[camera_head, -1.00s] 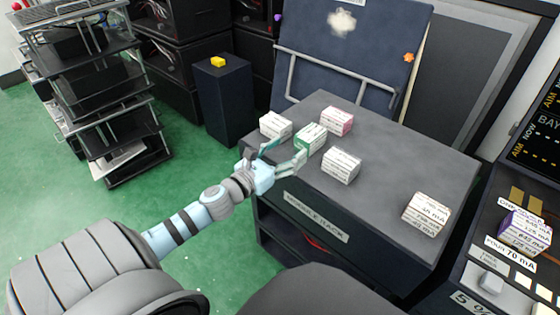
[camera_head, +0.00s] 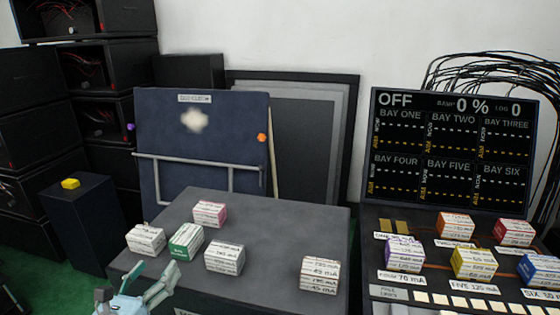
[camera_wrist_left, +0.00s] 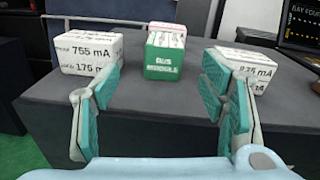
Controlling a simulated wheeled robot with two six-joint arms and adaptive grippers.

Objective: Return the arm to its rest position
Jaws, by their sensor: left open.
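My left gripper (camera_head: 146,288) is at the near left edge of the dark rack top (camera_head: 290,235), its fingers apart and empty. In the left wrist view the two teal-padded fingers (camera_wrist_left: 165,110) frame the green-and-white module (camera_wrist_left: 166,55), which stands beyond the fingertips on the rack top. A white box (camera_wrist_left: 86,52) stands behind the left finger and another white box (camera_wrist_left: 243,67) behind the right finger. In the head view the green module (camera_head: 186,242) sits between two white boxes (camera_head: 146,240) (camera_head: 225,258). My right gripper is not in view.
A pink-labelled box (camera_head: 210,214) and a white box (camera_head: 320,273) also stand on the rack top. At right, a console carries coloured modules such as a purple one (camera_head: 404,253), below a display (camera_head: 450,150) reading OFF. A dark pedestal (camera_head: 90,225) holds a yellow block (camera_head: 70,184).

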